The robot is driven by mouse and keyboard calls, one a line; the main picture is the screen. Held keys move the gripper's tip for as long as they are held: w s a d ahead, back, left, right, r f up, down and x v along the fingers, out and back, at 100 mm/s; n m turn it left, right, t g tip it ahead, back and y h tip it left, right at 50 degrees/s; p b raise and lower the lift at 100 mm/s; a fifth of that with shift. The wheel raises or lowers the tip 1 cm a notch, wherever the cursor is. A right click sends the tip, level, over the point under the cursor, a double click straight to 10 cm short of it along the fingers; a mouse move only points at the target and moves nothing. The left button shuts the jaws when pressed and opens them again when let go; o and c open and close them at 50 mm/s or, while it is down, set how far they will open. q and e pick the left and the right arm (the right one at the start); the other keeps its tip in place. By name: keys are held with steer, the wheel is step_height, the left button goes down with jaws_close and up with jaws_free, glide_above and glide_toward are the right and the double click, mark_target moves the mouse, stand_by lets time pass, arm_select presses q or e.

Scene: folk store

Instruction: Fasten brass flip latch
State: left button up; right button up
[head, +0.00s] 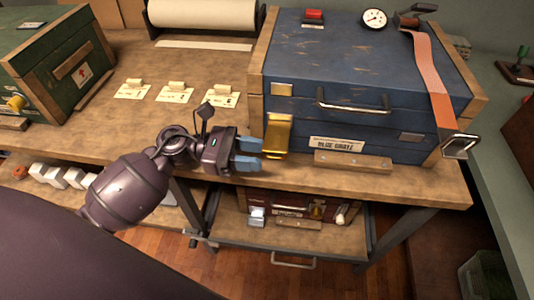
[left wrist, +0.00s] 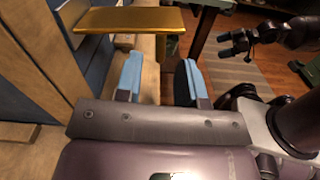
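The brass flip latch (head: 279,137) is at the left of the crate's front. In the left wrist view its brass plate (left wrist: 130,20) sticks out from the crate face, beyond my fingertips. A small brass-coloured plate (head: 282,90) sits above it on the lid. My left gripper (head: 248,155) is just left of the latch, its blue fingers apart and empty. In the left wrist view my right gripper (left wrist: 235,44) hangs away from the crate with its dark fingers apart.
A leather strap (head: 432,75) with a metal buckle (head: 460,146) hangs over the crate's right side. A wooden block (head: 352,162) lies before the crate. A green crate (head: 60,65) and several paper tags (head: 175,95) are left. A shelf below holds a red case (head: 300,205).

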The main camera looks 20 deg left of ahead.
mark_target(268, 157)
arm_select(q)
steer(key=shift+x, duration=1.55)
jaws_close()
